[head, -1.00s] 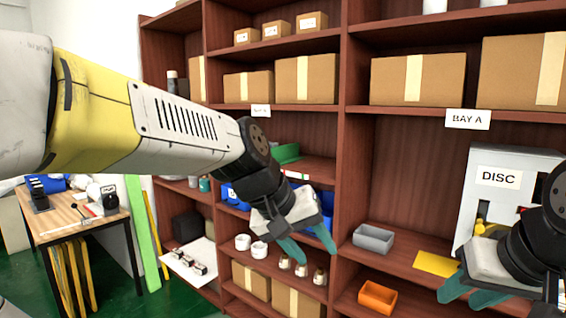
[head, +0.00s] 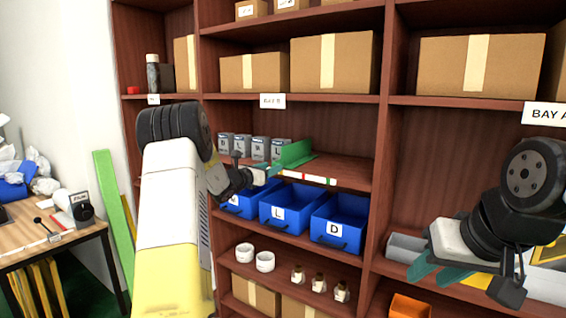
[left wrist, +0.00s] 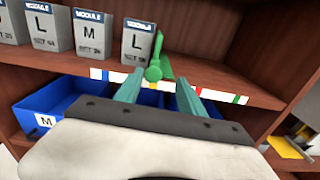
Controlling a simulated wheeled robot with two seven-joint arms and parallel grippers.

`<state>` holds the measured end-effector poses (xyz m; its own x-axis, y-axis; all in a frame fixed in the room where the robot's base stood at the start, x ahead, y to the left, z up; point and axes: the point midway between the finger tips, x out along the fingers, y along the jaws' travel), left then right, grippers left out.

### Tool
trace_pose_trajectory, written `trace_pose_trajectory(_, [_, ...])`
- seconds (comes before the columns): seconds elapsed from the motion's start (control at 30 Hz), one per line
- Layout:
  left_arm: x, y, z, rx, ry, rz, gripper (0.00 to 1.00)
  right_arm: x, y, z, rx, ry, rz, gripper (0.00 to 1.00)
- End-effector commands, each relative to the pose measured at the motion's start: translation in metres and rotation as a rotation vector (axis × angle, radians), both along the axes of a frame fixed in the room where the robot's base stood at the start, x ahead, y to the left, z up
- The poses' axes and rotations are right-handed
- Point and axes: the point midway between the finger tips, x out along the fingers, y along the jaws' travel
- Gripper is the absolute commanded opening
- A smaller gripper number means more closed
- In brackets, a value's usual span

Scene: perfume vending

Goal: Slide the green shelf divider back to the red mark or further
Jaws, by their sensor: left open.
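The green shelf divider (head: 296,153) stands on the middle shelf, right of the row of grey module boxes (head: 260,148). In the left wrist view its green front knob (left wrist: 153,73) shows between my fingertips, nearer the left one; contact cannot be told. My left gripper (head: 265,173) is open at the shelf's front edge, and it fills the lower left wrist view (left wrist: 160,84). A marked strip on that edge has a red mark (left wrist: 233,98) right of the gripper. My right gripper (head: 438,272) is open and empty, in front of the right bay.
Blue bins (head: 285,212) stand on the shelf just below the divider. The shelf right of the divider is bare (head: 345,168). Cardboard boxes (head: 333,62) fill the shelf above. White cups (head: 265,261) and small bottles stand lower. A wooden table (head: 50,245) is at left.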

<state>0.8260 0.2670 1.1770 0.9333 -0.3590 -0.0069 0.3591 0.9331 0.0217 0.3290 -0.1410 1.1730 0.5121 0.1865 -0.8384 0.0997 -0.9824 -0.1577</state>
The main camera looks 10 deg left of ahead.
Motion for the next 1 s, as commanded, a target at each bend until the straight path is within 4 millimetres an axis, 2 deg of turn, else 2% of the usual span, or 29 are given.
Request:
trace_pose_trajectory(0.13, [0.012, 0.004, -0.004, -0.027, 0.001, 0.021, 0.47, 0.0, 0.0, 0.0, 0.0, 0.0, 0.0, 0.36])
trace_pose_trajectory(0.4, [0.051, -0.011, -0.004, -0.025, 0.002, 0.018, 0.47, 0.0, 0.0, 0.0, 0.0, 0.0, 0.0, 0.36])
trace_pose_trajectory(0.6, [0.072, -0.018, -0.004, -0.024, 0.002, 0.019, 0.47, 0.0, 0.0, 0.0, 0.0, 0.0, 0.0, 0.36])
trace_pose_trajectory(0.93, [0.077, -0.02, -0.004, -0.024, 0.002, 0.019, 0.47, 0.0, 0.0, 0.0, 0.0, 0.0, 0.0, 0.36])
trace_pose_trajectory(0.97, [0.077, -0.02, -0.004, -0.024, 0.002, 0.019, 0.45, 0.0, 0.0, 0.0, 0.0, 0.0, 0.0, 0.36])
trace_pose_trajectory(1.0, [0.077, -0.02, -0.004, -0.024, 0.002, 0.019, 0.37, 0.0, 0.0, 0.0, 0.0, 0.0, 0.0, 0.36])
